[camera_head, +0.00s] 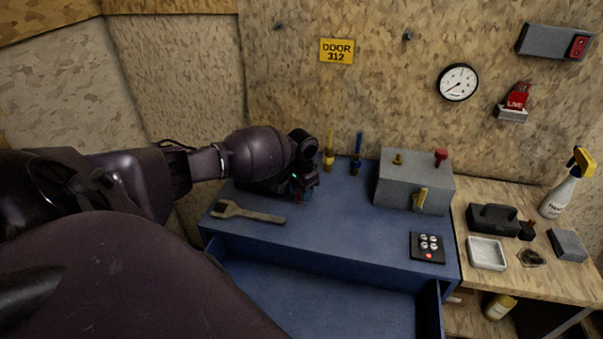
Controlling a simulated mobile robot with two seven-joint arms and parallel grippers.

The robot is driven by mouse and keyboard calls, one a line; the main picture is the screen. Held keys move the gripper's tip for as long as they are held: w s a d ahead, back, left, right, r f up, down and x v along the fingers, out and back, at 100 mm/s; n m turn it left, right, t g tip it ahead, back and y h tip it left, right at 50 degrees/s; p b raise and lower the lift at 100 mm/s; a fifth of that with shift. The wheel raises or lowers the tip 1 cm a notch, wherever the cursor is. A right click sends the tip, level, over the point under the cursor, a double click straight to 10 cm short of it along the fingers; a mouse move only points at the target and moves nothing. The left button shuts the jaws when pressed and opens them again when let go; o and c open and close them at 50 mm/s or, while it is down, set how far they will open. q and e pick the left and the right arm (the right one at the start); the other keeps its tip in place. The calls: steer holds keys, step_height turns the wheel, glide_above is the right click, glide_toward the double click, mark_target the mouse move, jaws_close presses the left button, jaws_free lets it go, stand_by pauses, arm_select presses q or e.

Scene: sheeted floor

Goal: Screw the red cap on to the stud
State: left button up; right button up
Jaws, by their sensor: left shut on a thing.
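A grey box (405,192) stands at the back right of the blue bench top. A short brass stud (398,159) rises from its top at the left. A red cap or knob (441,157) stands upright on its top at the right. My left gripper (301,190) is low over the back left of the bench top, well to the left of the box. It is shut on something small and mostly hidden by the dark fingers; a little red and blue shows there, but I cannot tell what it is. My right gripper is not in view.
A wrench (247,212) lies at the bench's front left. A yellow-handled tool (329,155) and a blue-handled one (357,157) stand upright behind. A black button panel (427,247) is at front right. An open drawer (315,300) juts out below. The bench's middle is clear.

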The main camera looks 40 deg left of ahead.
arm_select(q)
steer(key=shift+w+r+m, duration=0.1)
steer(key=shift+m, duration=0.2)
steer(key=o, duration=1)
steer(key=shift+c, duration=0.7)
